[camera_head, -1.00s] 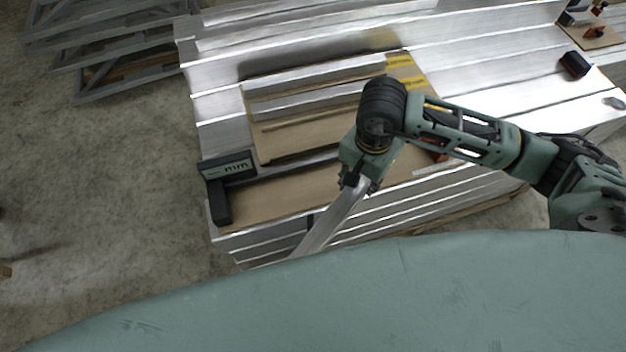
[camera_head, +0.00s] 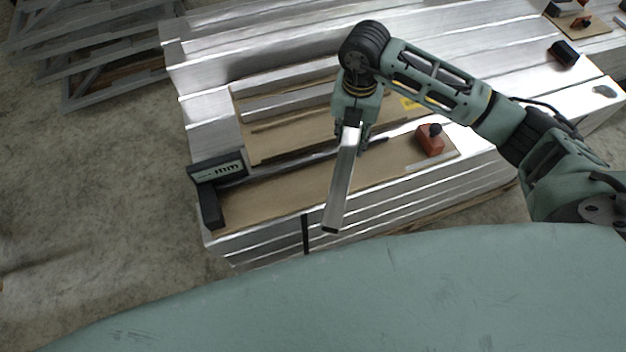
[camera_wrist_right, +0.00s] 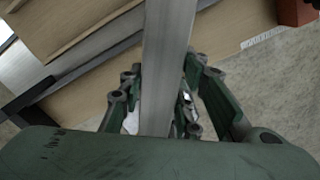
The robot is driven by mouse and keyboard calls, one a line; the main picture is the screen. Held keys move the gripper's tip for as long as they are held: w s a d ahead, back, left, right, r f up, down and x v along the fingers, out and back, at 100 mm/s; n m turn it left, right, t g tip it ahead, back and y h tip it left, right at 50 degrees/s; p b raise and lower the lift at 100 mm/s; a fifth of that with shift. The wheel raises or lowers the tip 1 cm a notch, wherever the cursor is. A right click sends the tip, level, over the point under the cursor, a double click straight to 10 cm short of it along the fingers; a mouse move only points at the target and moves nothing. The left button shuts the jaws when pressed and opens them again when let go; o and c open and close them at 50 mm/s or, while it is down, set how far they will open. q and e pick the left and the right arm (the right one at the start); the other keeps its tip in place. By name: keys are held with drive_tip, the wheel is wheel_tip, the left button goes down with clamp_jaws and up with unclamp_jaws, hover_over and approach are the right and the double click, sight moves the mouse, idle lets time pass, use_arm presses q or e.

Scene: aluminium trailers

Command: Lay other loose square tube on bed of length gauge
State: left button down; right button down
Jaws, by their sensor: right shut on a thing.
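My right gripper (camera_head: 352,122) is shut on a silver square tube (camera_head: 341,185). The tube slants toward the front of the head view, with its open end over the front edge of the stack. In the right wrist view the tube (camera_wrist_right: 168,60) runs between the fingers (camera_wrist_right: 160,105). The length gauge has a wooden board as its bed (camera_head: 285,194), a dark block marked "mm" (camera_head: 219,168) with a black stop (camera_head: 210,207) at the left, and a red block (camera_head: 429,140) at the right. The held tube is above the board; the gap cannot be told. My left gripper is not in view.
Behind the gauge lies another board (camera_head: 262,146) with a silver tube (camera_head: 285,102) on it. A black block (camera_head: 563,53) stands at the right on the aluminium stack. Grey frames (camera_head: 95,55) lie at the back left on the concrete floor.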

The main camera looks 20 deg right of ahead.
drive_tip(key=m, duration=0.1)
drive_tip(key=w+m, duration=0.1)
drive_tip(key=m, duration=0.3)
drive_tip(key=shift+w+d+r, duration=0.2)
drive_tip(key=shift+w+d, duration=0.05)
drive_tip(key=shift+w, duration=0.1)
drive_tip(key=m, duration=0.3)
drive_tip(key=w+m, duration=0.1)
drive_tip(key=m, duration=0.1)
drive_tip(key=shift+w+d+r+m, duration=0.15)
drive_tip(key=shift+r+m, duration=0.05)
drive_tip(key=shift+m, duration=0.2)
drive_tip(key=shift+a+f, duration=0.15)
drive_tip(key=shift+a, duration=0.05)
drive_tip(key=p, duration=0.2)
hover_over(313, 181)
wheel_tip(313, 181, down, 7)
drive_tip(key=shift+r, duration=0.2)
wheel_tip(313, 181, down, 4)
drive_tip(key=shift+f, duration=0.1)
